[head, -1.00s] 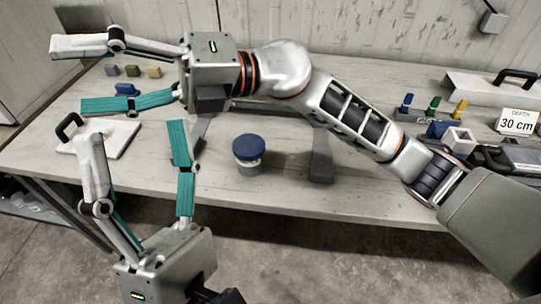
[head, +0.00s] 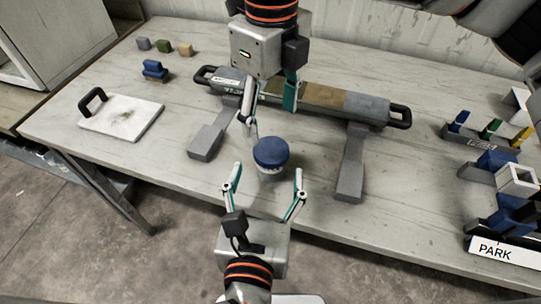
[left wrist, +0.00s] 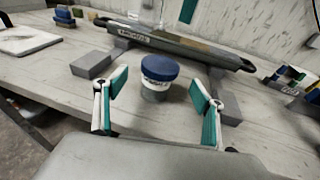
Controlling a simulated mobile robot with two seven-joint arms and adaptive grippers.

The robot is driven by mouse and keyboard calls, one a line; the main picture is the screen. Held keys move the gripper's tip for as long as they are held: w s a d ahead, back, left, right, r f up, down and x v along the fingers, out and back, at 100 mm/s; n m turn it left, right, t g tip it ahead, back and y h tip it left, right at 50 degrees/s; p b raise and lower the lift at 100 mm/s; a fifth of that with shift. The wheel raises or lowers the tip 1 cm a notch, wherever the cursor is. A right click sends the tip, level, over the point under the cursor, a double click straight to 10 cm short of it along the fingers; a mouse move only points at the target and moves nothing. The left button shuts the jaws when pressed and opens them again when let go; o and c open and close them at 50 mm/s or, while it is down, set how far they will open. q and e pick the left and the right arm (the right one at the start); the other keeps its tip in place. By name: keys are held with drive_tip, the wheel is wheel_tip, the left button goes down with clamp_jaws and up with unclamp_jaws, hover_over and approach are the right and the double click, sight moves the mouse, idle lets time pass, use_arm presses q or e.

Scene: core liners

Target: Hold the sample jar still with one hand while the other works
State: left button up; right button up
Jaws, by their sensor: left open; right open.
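The sample jar (head: 270,157) stands upright on the table, with a blue lid and a pale body. It also shows in the left wrist view (left wrist: 158,77), between and just beyond the open fingers. My left gripper (head: 264,185) is open at the table's front side, its fingers pointing at the jar, one to each side and apart from it. My right gripper (head: 268,110) is open behind and above the jar, pointing down, with one finger near the jar's left and the other over the core liner. Whether it touches anything there cannot be told.
A long core liner (head: 318,97) with black end handles lies across two grey supports (head: 350,165) behind the jar. A white board (head: 125,118) with a black handle lies at left. Small coloured blocks (head: 163,46) sit at the back left. Racks and a PARK sign (head: 505,250) stand at right.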

sight(271, 149)
use_arm(q)
drive_tip(key=x, duration=0.7)
drive_tip(key=shift+w+r, duration=0.1)
drive_tip(key=shift+w, duration=0.1)
use_arm(e)
drive_tip(key=shift+s, duration=0.1)
